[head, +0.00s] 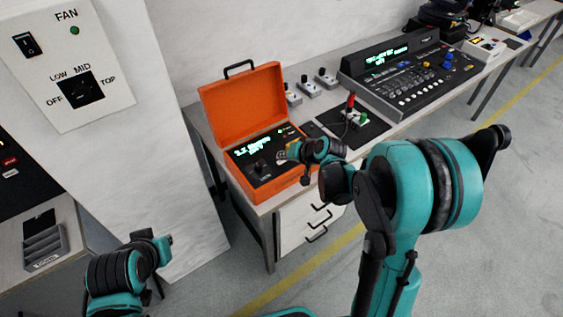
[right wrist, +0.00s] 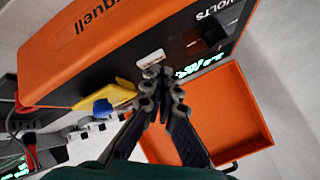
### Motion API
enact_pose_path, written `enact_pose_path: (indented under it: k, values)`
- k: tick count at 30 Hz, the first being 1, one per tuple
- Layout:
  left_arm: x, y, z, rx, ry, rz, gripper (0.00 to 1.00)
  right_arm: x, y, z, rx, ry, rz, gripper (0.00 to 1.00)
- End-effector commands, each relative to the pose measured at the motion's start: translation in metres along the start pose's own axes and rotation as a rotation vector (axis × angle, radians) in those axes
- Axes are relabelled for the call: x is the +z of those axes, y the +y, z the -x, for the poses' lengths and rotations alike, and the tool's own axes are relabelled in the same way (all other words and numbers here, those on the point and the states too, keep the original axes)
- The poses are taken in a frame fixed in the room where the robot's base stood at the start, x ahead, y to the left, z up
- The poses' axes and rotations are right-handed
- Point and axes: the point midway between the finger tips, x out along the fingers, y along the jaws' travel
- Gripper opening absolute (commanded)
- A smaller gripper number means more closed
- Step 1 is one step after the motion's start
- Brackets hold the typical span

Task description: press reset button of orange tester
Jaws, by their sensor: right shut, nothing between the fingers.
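The orange tester (head: 285,192) stands open on the bench in the head view, its lid (head: 243,100) raised and its dark panel showing a lit green display (head: 252,149). It also fills the upper left of the right wrist view (right wrist: 85,52). My right gripper (head: 285,157) is over the right part of the panel. In the right wrist view its fingers (right wrist: 155,76) are shut and empty, their tips close to a small white piece (right wrist: 150,58) on the panel. I cannot tell whether they touch it. The reset button cannot be made out for certain. My left arm shows at lower left without its gripper.
Yellow and blue parts (right wrist: 108,98) lie close beside the fingers in the right wrist view. A dark pad with a red-tipped lever (head: 350,103) and a large control desk (head: 400,75) stand right of the tester. Small grey boxes (head: 308,86) stand behind.

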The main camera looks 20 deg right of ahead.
Motion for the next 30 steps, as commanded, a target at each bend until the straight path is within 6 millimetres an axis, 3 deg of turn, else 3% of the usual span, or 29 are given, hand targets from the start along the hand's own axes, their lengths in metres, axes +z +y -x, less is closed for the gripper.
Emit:
enact_pose_path:
  k: [30]
  values:
    - [0.0037, 0.0, -0.0052, 0.0, 0.0, 0.0, 0.0, 0.0035, 0.0034, -0.0047, 0.0, 0.0, 0.0, 0.0]
